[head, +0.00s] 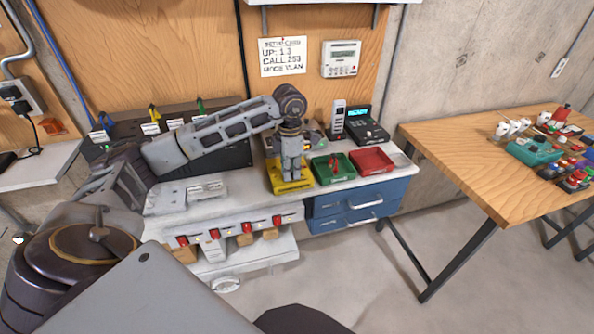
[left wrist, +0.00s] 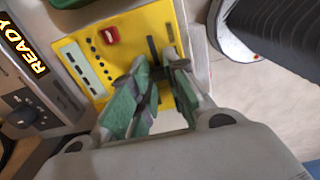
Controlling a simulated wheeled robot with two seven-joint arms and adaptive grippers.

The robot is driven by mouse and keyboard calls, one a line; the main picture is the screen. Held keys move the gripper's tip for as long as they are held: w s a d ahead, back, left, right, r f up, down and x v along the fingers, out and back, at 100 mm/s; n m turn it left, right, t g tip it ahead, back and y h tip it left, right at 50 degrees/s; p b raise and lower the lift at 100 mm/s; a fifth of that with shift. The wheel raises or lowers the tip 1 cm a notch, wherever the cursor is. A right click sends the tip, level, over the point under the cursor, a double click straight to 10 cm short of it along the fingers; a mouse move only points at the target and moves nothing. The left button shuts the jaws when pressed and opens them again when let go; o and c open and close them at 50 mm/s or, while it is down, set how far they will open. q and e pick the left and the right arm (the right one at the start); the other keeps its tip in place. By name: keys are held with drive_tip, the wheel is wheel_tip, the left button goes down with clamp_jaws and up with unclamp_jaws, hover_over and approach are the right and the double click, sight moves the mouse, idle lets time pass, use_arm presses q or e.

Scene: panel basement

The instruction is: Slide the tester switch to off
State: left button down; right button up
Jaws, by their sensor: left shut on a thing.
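The yellow tester (head: 291,187) lies on the white bench below my left gripper in the head view. In the left wrist view its yellow face (left wrist: 130,50) shows a red part, a row of dark dots, a pale panel and a dark slot. The dark switch (left wrist: 152,48) is in this slot, partly hidden by the fingers. My left gripper (head: 291,174) points down onto the tester. In the left wrist view its green-padded fingers (left wrist: 157,66) are close together at the slot, shut on the switch. I do not see my right gripper.
A green tray (head: 322,178) and a red tray (head: 388,168) stand right of the tester. A dark device with a lit READY display (head: 366,127) stands behind them. A wooden table (head: 445,145) with several items is at the right.

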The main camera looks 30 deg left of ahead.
use_arm(q)
drive_tip(key=shift+s+a, duration=0.1)
drive_tip(key=shift+a, duration=0.1)
drive_tip(key=c, duration=1.7)
unclamp_jaws()
drive_tip(key=shift+s, duration=0.1)
drive_tip(key=shift+r, duration=6.05)
